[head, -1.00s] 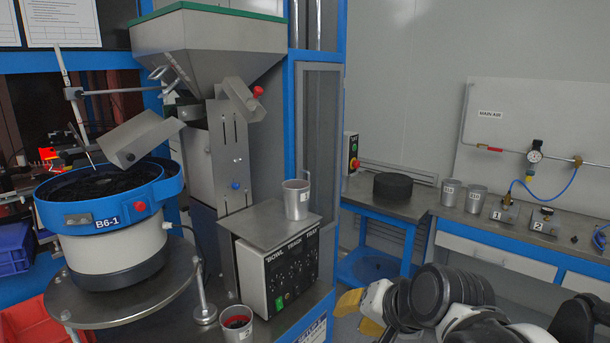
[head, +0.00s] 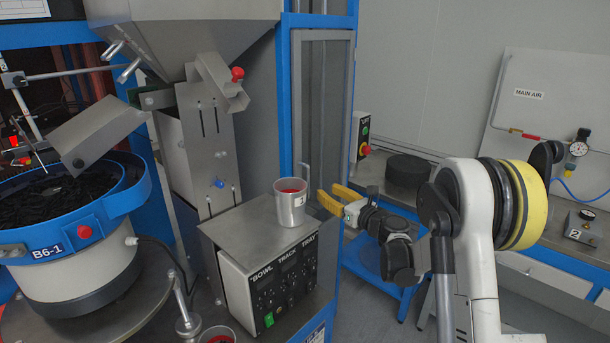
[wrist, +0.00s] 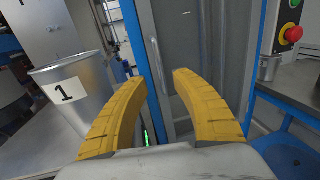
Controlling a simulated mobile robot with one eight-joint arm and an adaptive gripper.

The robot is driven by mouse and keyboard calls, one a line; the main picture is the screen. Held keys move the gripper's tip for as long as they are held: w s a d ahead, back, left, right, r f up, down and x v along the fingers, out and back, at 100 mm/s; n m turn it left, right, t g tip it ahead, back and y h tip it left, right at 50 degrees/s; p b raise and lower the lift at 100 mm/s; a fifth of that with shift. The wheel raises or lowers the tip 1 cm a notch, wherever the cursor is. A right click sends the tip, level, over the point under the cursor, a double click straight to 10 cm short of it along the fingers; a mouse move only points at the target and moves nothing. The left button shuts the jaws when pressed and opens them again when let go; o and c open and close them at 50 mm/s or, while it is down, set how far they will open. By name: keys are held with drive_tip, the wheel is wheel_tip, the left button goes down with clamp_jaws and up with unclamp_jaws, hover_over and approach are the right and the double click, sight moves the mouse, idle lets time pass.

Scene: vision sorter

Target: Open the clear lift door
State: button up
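The clear lift door (head: 322,90) is a tall see-through panel in a grey frame within the blue cabinet post. It looks shut. Its grey bar handle (head: 303,178) stands at the panel's lower left, partly behind the cup. My gripper (head: 329,196) is open and empty, its yellow fingers pointing toward the door. In the wrist view the door (wrist: 195,40) fills the middle. There the handle (wrist: 159,62) lies ahead of and between the fingertips (wrist: 160,78), apart from them.
A metal cup (head: 290,208) with red contents stands on the control box (head: 275,280), close left of my gripper. The bowl feeder (head: 75,250) is at left. A bench (head: 400,200) with a black round block (head: 408,169) and a red stop button (head: 364,150) lies to the right.

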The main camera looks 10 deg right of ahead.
sight(309, 180)
drive_tip(key=b+x, duration=0.2)
drive_tip(key=x, duration=0.8)
drive_tip(key=shift+w+a+b, duration=0.1)
drive_tip(key=shift+a+b, duration=0.05)
drive_tip(key=shift+b, duration=0.2)
clamp_jaws()
